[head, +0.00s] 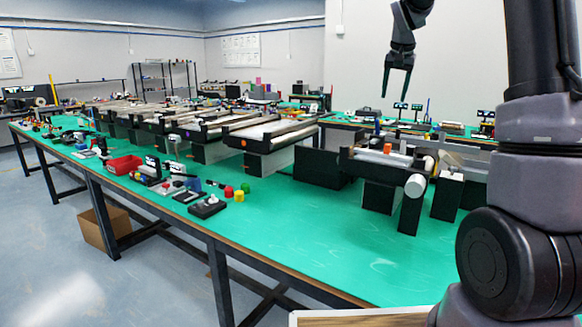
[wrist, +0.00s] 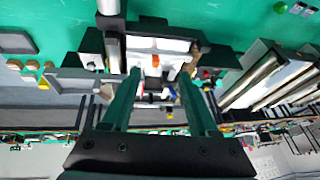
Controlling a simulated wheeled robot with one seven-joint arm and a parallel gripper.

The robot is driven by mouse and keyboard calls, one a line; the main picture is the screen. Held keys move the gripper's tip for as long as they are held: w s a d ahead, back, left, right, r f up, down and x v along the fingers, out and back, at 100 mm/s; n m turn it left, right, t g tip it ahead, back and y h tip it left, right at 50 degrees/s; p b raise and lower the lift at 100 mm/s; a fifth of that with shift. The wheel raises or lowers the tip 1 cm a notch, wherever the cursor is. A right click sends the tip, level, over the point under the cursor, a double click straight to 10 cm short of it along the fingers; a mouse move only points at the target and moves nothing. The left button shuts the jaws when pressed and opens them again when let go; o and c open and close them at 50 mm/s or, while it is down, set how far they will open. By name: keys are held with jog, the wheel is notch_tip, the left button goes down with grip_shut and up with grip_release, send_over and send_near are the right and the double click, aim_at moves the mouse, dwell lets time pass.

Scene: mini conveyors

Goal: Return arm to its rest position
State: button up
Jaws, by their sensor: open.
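My gripper (head: 397,82) hangs in the air at the upper right of the head view, fingers pointing down, well above the green table (head: 290,235). Its two fingers are apart with nothing between them. In the wrist view my gripper (wrist: 160,85) shows its two dark fingers spread, with the conveyor area far beyond them. The thick dark links of my arm fill the right side of the head view.
A short conveyor (head: 375,158) with an orange piece (head: 387,149) stands below my gripper. Several longer conveyors (head: 265,132) line the table to the left. A red bin (head: 124,165) and small coloured blocks sit near the front edge. The table's front middle is clear.

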jog(key=s+a+r+n+t+y, duration=0.1)
jog(key=s+a+r, duration=0.1)
jog(key=s, duration=0.8)
jog(key=s+a+r+y, duration=0.1)
jog(key=s+a+r, duration=0.2)
jog(key=s, duration=0.8)
jog(key=s+a+f, duration=0.1)
jog(key=s+f, duration=0.1)
jog(key=s, duration=0.5)
jog(key=s+a+f+t+y, duration=0.1)
jog(key=s+a+f, duration=0.1)
jog(key=s, duration=0.5)
jog(key=shift+s+f+n, duration=0.35)
jog(key=shift+f+n, duration=0.05)
jog(key=shift+f, duration=0.25)
